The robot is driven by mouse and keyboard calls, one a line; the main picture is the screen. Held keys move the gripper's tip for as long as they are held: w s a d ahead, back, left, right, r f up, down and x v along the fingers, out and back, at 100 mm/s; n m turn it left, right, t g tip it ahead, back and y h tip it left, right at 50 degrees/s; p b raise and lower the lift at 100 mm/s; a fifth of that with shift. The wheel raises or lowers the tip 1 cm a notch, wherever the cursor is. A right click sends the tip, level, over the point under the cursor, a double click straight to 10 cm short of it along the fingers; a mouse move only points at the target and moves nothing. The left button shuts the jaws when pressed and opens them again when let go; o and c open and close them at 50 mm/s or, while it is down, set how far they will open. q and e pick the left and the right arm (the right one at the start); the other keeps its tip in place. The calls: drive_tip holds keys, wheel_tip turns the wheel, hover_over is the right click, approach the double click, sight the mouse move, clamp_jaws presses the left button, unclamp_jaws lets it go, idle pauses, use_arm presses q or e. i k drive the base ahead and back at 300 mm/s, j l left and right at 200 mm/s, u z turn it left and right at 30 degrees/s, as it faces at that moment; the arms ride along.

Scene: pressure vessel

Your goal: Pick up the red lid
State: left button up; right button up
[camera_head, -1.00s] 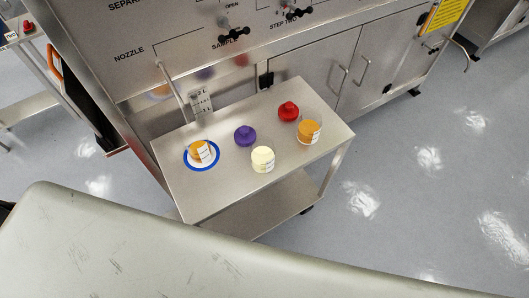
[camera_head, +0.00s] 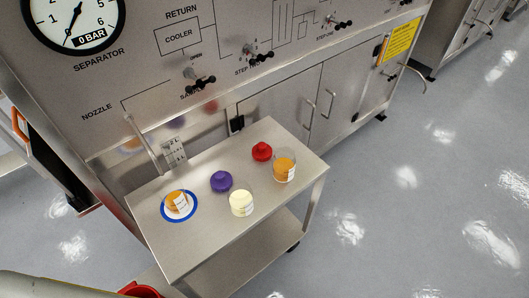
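The red lid (camera_head: 262,152) lies on the top of a small steel cart (camera_head: 213,245), toward its back right. A clear jar with orange contents (camera_head: 284,168) stands close to its right, in front of it. A purple lid (camera_head: 221,181) lies to the left of the red lid. Neither of my grippers is in the head view.
A jar with pale yellow contents (camera_head: 241,204) and a jar with orange contents on a blue ring (camera_head: 178,204) stand on the cart. A steel machine panel (camera_head: 150,75) with a nozzle pipe (camera_head: 143,145) rises behind. Something red (camera_head: 140,290) shows at the bottom edge. Floor at right is clear.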

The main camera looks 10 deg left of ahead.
sight(262, 151)
drive_tip(key=l, duration=0.65)
drive_tip(key=i+l+z, duration=0.15)
drive_tip(key=l, duration=0.5)
drive_tip(key=k+l, duration=0.05)
